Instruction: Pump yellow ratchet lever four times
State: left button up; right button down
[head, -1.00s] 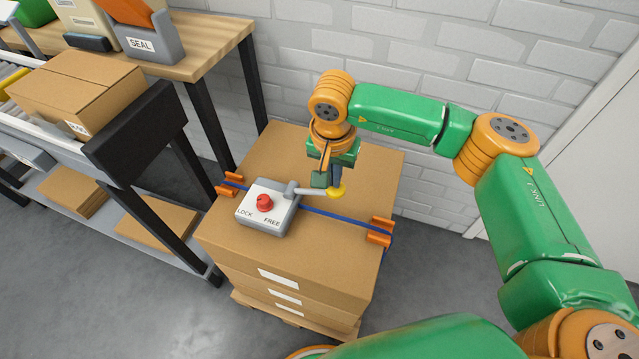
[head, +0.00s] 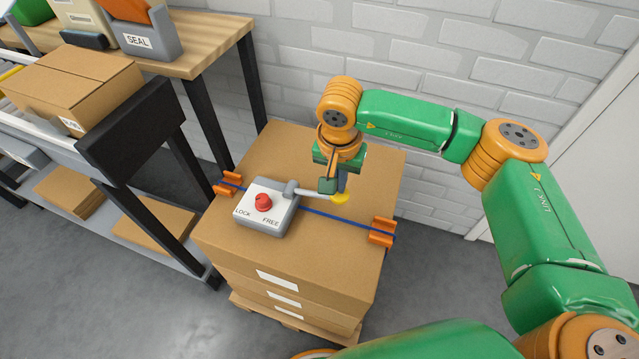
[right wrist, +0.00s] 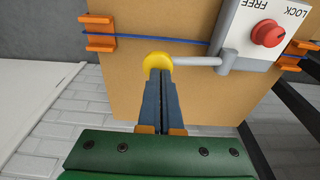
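The ratchet lever is a grey bar with a yellow knob (head: 340,197), on a grey tensioner box (head: 268,207) on top of a strapped carton stack. The lever points right from the box and lies low, close to the blue strap. The box has a red dial between the words LOCK and FREE. My right gripper (head: 334,188) points down at the knob. In the right wrist view its dark fingers (right wrist: 160,84) are together, with their tips at the knob (right wrist: 158,63) and partly covering it. Contact is hard to tell. My left gripper is not in view.
The blue strap (head: 325,214) runs over the top carton (head: 300,160) between orange corner guards (head: 382,232). A conveyor with a black end plate (head: 135,130) and a wooden bench (head: 205,45) stand at left. A brick wall is behind.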

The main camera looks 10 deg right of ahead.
dwell(0.3)
jog(key=shift+s+d+f+b, duration=0.15)
jog(key=shift+d+f+b, duration=0.1)
jog(key=shift+f+b, duration=0.25)
jog(key=shift+f, duration=0.15)
jog(key=shift+d+f+b, duration=0.1)
jog(key=shift+f+b, duration=0.15)
jog(key=shift+b, duration=0.1)
jog(key=shift+r, duration=0.1)
jog(key=shift+w+a+r+p, duration=0.15)
jog(key=shift+a+r+p, duration=0.15)
jog(key=shift+r+p, duration=0.6)
jog(key=shift+w+a+r+p, duration=0.25)
jog(key=shift+r+p, duration=0.35)
jog(key=shift+r, duration=0.6)
jog(key=shift+w+a+r+p, duration=0.1)
jog(key=shift+a+r+p, duration=0.2)
jog(key=shift+r+p, duration=0.6)
jog(key=shift+r, duration=0.15)
